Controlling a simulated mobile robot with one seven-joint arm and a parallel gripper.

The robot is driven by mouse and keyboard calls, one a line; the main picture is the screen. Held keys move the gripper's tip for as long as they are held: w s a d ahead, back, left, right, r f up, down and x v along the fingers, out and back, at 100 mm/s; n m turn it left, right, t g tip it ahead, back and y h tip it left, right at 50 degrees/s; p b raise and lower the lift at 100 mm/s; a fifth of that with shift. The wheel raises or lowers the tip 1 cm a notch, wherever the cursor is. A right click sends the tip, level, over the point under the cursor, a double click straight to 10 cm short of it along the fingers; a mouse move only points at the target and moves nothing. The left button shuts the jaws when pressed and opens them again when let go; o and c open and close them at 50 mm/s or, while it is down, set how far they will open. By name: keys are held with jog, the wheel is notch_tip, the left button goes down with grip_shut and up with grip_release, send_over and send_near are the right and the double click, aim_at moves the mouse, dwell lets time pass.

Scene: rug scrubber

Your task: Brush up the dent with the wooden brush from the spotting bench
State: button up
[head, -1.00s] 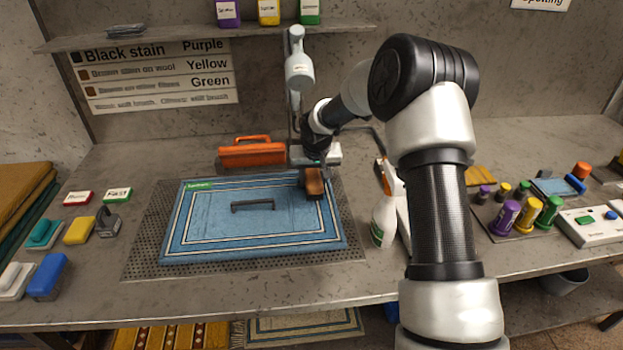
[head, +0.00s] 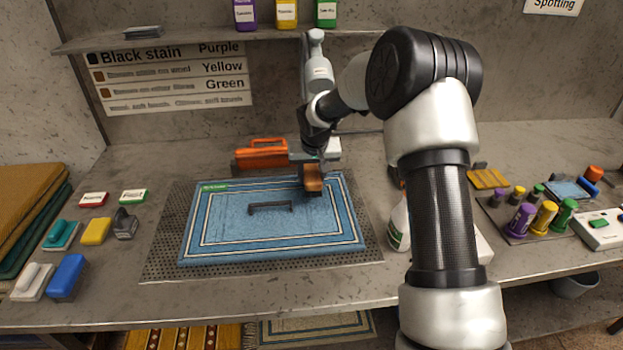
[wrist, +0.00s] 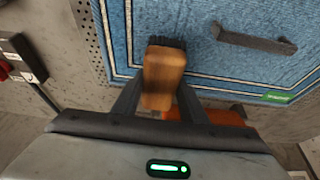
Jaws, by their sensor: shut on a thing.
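My gripper (head: 312,166) is shut on the wooden brush (head: 313,179), over the upper right part of the blue rug (head: 235,250). I cannot tell whether the bristles touch the rug. The dent (head: 270,207) shows as a dark bracket-shaped mark near the rug's middle, left of and nearer than the brush. It also shows in the wrist view (wrist: 250,40), apart from the brush.
The rug lies on a perforated plate (head: 165,262). An orange tool (head: 262,155) lies behind it. A spray bottle (head: 398,228) stands to the right, partly behind my arm. Several brushes and sponges, including a yellow sponge (head: 96,231), lie at left. Colored bottles (head: 543,215) stand at right.

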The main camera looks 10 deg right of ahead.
jog(key=shift+a+r+p, duration=0.1)
jog(key=shift+r+p, duration=1.2)
jog(key=shift+r, duration=1.35)
